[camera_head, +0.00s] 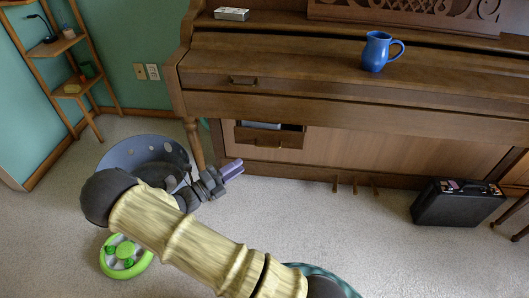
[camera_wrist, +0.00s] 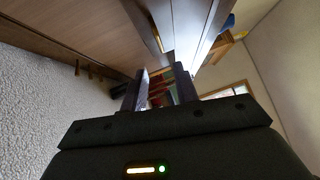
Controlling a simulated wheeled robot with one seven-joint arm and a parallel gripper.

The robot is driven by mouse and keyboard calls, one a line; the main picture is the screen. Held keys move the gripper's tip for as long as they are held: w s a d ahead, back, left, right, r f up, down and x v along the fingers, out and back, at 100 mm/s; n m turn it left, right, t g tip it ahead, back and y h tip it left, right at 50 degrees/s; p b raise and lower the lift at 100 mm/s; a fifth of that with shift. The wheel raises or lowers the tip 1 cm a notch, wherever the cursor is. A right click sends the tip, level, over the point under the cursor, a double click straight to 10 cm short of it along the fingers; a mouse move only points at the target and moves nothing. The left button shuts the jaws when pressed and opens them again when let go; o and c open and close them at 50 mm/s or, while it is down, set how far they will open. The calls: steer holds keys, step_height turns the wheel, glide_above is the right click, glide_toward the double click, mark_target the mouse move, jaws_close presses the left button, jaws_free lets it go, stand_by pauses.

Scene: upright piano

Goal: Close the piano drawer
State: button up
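The upright piano (camera_head: 345,88) has a small wooden drawer (camera_head: 262,137) beneath its keyboard shelf, left of centre. The drawer stands pulled out, and a pale flat item shows inside it. A small handle is on its front. My gripper (camera_head: 233,168) is just below and left of the drawer in the head view, apart from it in the picture; the exact distance cannot be told. In the wrist view my gripper (camera_wrist: 160,92) has its two fingers spread with a gap between them. Colourful shapes show in that gap; I cannot tell what they are.
A blue mug (camera_head: 377,52) stands on the piano top surface. A grey-blue perforated bin (camera_head: 145,152) is beside the piano leg (camera_head: 194,143), behind my arm. A green-and-white wheel-like object (camera_head: 124,258) lies on the carpet. A black case (camera_head: 457,203) stands at right. Carpet before the pedals is clear.

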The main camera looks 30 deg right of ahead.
mark_target(260, 137)
steer(key=b+x, duration=0.4)
steer(key=x, duration=0.7)
steer(key=shift+d, duration=0.35)
steer(key=shift+w, duration=0.1)
jaws_close()
